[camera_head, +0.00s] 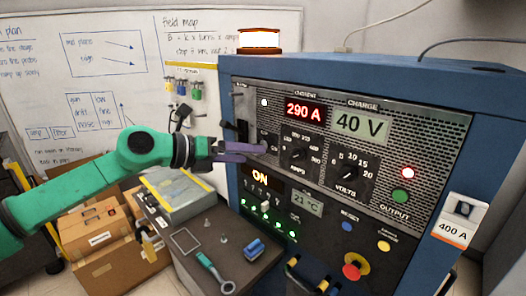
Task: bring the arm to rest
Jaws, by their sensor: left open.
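My left arm (90,185) is green and comes in from the left, stretched out over the bench. My left gripper (258,150) has purple fingers and is open. Its fingertips are at the front panel of the blue power cabinet (228,92), beside a small switch near the left of the panel. I cannot tell whether the fingers touch it. The panel's red display (305,110) reads 290 A and the charge display (361,126) reads 40 V. My right gripper does not show.
Cardboard boxes (98,235) stand at the lower left. A whiteboard (85,75) is behind. The lower panel has a red knob (352,270).

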